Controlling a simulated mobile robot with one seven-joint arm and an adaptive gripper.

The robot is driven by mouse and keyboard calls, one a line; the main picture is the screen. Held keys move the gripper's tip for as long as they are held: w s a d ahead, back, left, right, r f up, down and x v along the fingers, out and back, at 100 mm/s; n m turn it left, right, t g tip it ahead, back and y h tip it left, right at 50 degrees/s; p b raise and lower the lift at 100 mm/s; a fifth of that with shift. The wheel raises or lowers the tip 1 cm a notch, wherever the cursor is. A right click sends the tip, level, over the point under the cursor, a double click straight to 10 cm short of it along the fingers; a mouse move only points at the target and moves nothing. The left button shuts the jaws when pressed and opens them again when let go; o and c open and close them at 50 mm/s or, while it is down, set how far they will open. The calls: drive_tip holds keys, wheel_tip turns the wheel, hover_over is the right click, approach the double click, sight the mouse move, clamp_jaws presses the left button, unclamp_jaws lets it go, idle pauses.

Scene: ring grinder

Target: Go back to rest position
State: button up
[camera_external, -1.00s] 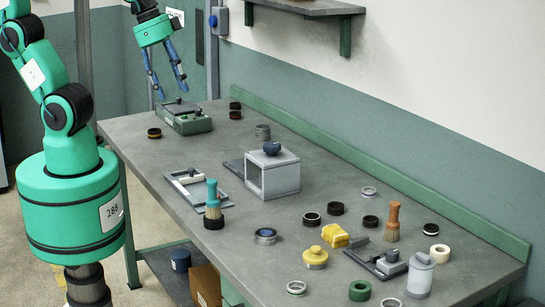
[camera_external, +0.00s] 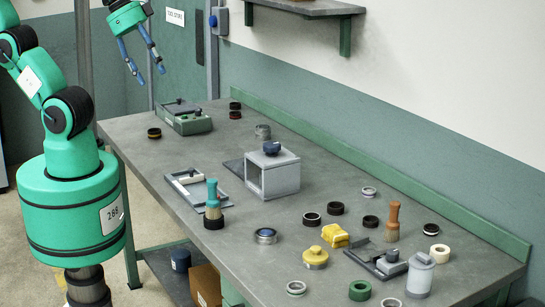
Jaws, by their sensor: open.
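My gripper (camera_external: 148,76) is open and empty, with its two blue fingers spread and pointing down. It hangs in the air above the far left end of the grey workbench (camera_external: 330,190), clear of everything on it. Below it and slightly right, a green-grey box device (camera_external: 184,117) with a dark lever stands near the bench's left end. My upper arm shows at the upper left; some of the links leading to the gripper are cut off by the picture's top edge.
The bench holds a grey open-fronted block (camera_external: 272,170), a blue-handled brush (camera_external: 213,205), a wooden-handled brush (camera_external: 392,222), a yellow block (camera_external: 335,235), a grey canister (camera_external: 420,275) and several rings. A wall shelf (camera_external: 310,8) is at the top. The air around my gripper is free.

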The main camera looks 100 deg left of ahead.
drive_tip(key=shift+f+b, duration=1.8)
drive_tip(key=shift+f, duration=0.4)
drive_tip(key=shift+r, duration=0.1)
